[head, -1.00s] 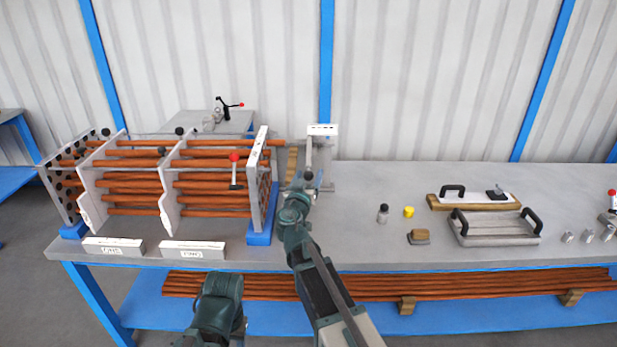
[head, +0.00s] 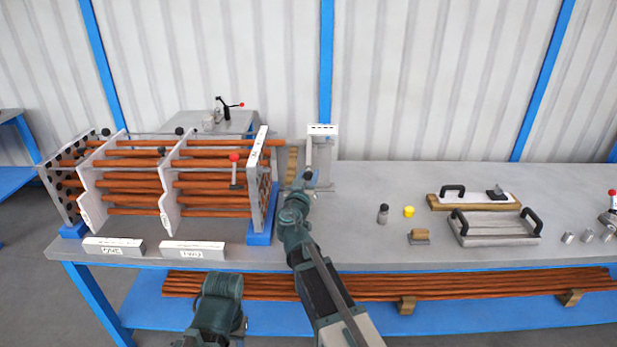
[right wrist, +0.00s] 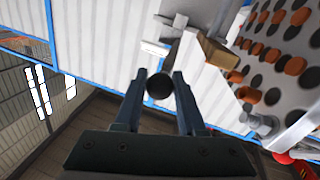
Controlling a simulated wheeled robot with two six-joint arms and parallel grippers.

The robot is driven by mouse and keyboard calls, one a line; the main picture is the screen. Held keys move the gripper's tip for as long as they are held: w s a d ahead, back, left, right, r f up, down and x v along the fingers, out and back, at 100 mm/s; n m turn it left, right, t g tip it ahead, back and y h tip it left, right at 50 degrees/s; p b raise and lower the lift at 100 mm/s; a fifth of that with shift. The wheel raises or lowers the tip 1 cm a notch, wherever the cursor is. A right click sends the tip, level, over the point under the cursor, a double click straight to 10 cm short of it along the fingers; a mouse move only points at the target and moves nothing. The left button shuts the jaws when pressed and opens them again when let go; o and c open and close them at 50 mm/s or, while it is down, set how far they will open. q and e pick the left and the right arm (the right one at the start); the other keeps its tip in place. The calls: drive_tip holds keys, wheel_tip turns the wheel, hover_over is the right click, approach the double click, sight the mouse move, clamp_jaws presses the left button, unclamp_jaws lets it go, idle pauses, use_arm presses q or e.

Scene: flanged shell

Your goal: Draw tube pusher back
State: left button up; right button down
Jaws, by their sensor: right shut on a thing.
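The tube pusher (head: 323,152) stands on the bench just right of the tube bundle, with a white label plate on top. Its black round knob (head: 308,175) is at the near end, and it also shows in the right wrist view (right wrist: 159,87). My right gripper (head: 305,181) is at this knob. In the right wrist view its two fingers (right wrist: 159,95) are on either side of the knob, shut on it. A tan wooden piece (head: 292,163) lies between the pusher and the bundle. Only part of my left arm shows, low in the picture; its gripper is out of view.
The tube bundle, with its holed end plate (head: 257,190) and copper tubes (head: 210,185), stands close on the left. The bench (head: 360,190) right of the pusher is clear.

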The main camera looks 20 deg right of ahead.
drive_tip(key=shift+d, duration=0.1)
idle(0.7)
use_arm(q)
drive_tip(key=shift+a, duration=0.1)
use_arm(e)
drive_tip(key=d, duration=0.1)
drive_tip(key=s+d, duration=0.1)
drive_tip(key=d, duration=0.3)
drive_tip(key=shift+s+d, duration=0.25)
drive_tip(key=shift+s, duration=0.05)
drive_tip(key=c, duration=0.5)
unclamp_jaws()
drive_tip(key=shift+d, duration=0.15)
drive_tip(key=shift+s, duration=0.15)
